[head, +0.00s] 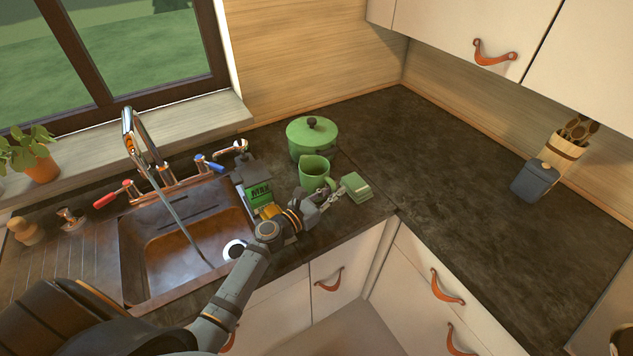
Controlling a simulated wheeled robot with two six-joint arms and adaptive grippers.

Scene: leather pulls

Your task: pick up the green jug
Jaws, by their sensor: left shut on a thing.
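The green jug (314,171) stands upright on the dark counter, just in front of a green lidded pot. My left arm comes in from the lower left over the sink's right edge. My left gripper (328,194) is shut on the jug at its lower right, by the handle. The fingers hide the jug's lower front, and I cannot tell whether its base touches the counter. My right gripper is not in view.
The green pot (312,142) is close behind the jug, and a small green box (356,187) is close to its right. The sink (187,262) with its tap is on the left. The counter at right is clear up to a blue canister (535,181).

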